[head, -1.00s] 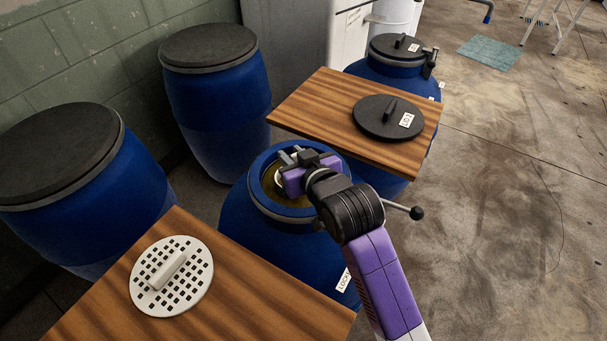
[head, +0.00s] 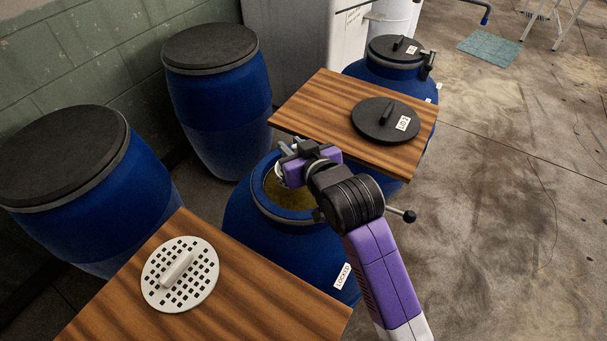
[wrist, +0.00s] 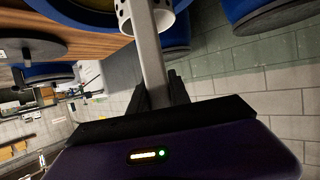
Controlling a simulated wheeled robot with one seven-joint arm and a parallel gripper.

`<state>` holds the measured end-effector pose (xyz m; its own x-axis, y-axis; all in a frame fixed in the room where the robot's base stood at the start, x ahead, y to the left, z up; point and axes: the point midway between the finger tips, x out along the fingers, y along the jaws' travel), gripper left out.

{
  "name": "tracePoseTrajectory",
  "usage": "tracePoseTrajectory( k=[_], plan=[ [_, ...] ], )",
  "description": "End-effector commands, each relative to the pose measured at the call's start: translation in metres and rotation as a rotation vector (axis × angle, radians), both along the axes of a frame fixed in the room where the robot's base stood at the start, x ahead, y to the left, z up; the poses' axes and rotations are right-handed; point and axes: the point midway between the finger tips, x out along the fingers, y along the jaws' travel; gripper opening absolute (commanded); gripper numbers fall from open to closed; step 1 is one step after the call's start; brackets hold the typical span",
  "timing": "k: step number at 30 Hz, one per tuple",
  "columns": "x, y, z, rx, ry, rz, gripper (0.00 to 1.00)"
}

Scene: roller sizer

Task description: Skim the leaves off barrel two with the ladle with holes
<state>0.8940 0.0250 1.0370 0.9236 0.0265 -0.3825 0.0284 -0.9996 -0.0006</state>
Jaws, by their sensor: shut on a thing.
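The open blue barrel (head: 262,237) stands between two wooden boards, with brownish-yellow liquid (head: 287,197) in its mouth. I cannot make out single leaves. My gripper (head: 286,152) is over the barrel's far rim and hides part of the mouth. It is shut on the flat grey handle of the ladle (wrist: 150,65), between its dark fingers in the wrist view. The ladle's pale round bowl with holes (wrist: 128,20) shows at the top of that view, partly cut off. In the head view the ladle is mostly hidden behind my gripper.
A white perforated disc (head: 155,290) lies on the near wooden board (head: 255,300). A black lid with a label (head: 370,128) lies on the far board (head: 310,105). Closed barrels stand left (head: 60,150), behind (head: 210,50) and at back right (head: 395,47). Open floor is at right.

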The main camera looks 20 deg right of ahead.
Motion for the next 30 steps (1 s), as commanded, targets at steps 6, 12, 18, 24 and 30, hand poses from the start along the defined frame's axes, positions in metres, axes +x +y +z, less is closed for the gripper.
tracePoseTrajectory(
  k=[6, 12, 18, 24, 30],
  plan=[
    [0.000, 0.000, 0.018, 0.000, -0.001, 0.000, 0.00],
    [0.000, 0.000, 0.030, 0.000, -0.001, 0.000, 0.00],
    [0.000, 0.000, 0.041, 0.000, -0.001, 0.000, 0.00],
    [0.000, 0.000, 0.040, 0.000, -0.001, 0.000, 0.00],
    [0.000, 0.000, 0.040, 0.000, -0.001, 0.000, 0.00]
  ],
)
